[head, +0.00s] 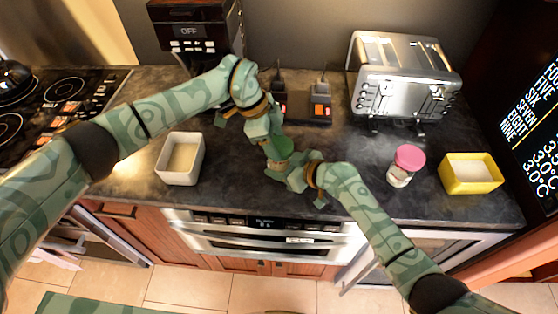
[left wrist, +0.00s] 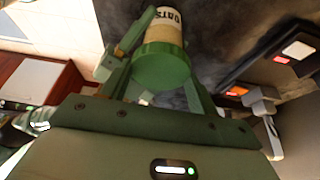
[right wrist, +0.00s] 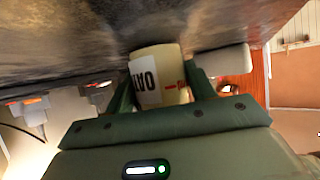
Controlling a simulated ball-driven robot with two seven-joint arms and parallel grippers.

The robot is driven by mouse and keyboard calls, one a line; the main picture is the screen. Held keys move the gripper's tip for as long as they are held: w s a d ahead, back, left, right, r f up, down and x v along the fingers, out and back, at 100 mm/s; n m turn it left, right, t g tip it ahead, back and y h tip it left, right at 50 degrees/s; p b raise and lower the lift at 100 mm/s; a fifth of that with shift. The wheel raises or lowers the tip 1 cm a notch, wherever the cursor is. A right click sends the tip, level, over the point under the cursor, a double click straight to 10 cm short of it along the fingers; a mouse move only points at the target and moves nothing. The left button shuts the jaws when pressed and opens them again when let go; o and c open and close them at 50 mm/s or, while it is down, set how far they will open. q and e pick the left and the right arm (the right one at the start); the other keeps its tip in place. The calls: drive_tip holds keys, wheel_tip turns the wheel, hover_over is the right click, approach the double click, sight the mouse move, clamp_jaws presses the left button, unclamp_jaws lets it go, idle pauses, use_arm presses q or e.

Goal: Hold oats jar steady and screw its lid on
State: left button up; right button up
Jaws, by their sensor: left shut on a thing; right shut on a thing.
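The oats jar (right wrist: 158,72) is cream with a white label lettered OATS. It stands on the dark counter, and its body is between the fingers of my right gripper (right wrist: 165,95), which is shut on it. The green lid (left wrist: 162,66) is at the top of the jar, in line with it; I cannot tell how far it is threaded. My left gripper (left wrist: 155,75) comes from above and is shut on the lid. In the head view the lid (head: 284,147) shows between my two hands, and the jar body is mostly hidden.
A white square dish (head: 181,158) stands left of the jar. A pink-lidded jar (head: 406,166) and a yellow dish (head: 470,173) stand to the right. A toaster (head: 402,78), outlets (head: 300,108) and a coffee machine (head: 198,30) are behind. The counter's front edge is close.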

use_arm(q)
drive_tip(key=m+g, duration=0.1)
drive_tip(key=m, duration=0.2)
drive_tip(key=shift+m+g, duration=0.3)
drive_tip(key=m+g, duration=0.1)
drive_tip(key=m, duration=0.2)
drive_tip(key=shift+y, duration=0.4)
drive_tip(key=m+y, duration=0.1)
drive_tip(key=m, duration=0.2)
drive_tip(key=m+g+y, duration=0.1)
drive_tip(key=m, duration=0.2)
drive_tip(key=shift+s+f+m+g, duration=0.1)
drive_tip(key=shift+m+g, duration=0.2)
drive_tip(key=shift+a, duration=0.1)
drive_tip(key=o, duration=1)
